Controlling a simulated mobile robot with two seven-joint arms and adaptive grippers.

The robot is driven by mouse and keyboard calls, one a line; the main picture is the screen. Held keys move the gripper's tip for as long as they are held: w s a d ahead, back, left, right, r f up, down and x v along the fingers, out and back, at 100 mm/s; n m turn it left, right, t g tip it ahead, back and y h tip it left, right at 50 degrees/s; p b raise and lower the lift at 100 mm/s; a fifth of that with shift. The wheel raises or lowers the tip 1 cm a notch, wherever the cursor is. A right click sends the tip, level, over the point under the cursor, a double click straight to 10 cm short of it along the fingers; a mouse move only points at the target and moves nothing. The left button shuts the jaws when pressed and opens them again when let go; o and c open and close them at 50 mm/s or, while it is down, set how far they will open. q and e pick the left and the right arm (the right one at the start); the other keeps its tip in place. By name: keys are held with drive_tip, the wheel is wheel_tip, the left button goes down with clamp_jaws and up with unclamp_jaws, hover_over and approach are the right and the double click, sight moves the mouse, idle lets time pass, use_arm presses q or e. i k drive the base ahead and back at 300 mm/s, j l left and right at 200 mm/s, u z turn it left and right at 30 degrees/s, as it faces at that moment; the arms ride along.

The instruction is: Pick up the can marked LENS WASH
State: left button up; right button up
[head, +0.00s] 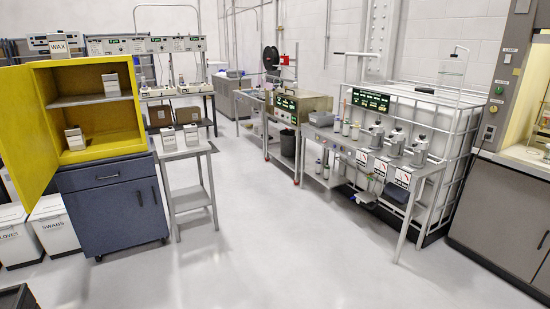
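I cannot pick out the can marked LENS WASH, because the labels on the small containers are too small to read. One pale container (111,86) stands on the shelf of the open yellow cabinet. Another pale container (75,139) stands on the cabinet floor. Two similar pale containers (180,138) stand side by side on the small grey stand (205,148) right of the cabinet. Neither of my grippers is in the head view.
The yellow cabinet (45,127) sits on a blue wheeled drawer unit (112,213), its door swung open to the left. White bins (56,227) stand at the left. A bench (430,168) with several bottles stands at right. The middle floor (270,220) is clear.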

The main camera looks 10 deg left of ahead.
sight(191, 134)
drive_tip(key=i+j+u, duration=0.2)
drive_tip(key=i+u, duration=0.3)
drive_tip(key=i+l+u, duration=0.1)
drive_tip(key=i+u, duration=0.4)
drive_tip(key=i, duration=0.25)
drive_tip(key=i+j+z, duration=0.1)
drive_tip(key=i+j, duration=0.3)
drive_tip(key=i, duration=0.15)
drive_tip(key=i+j+z, duration=0.1)
drive_tip(key=i+j, duration=0.7)
drive_tip(key=j, duration=0.1)
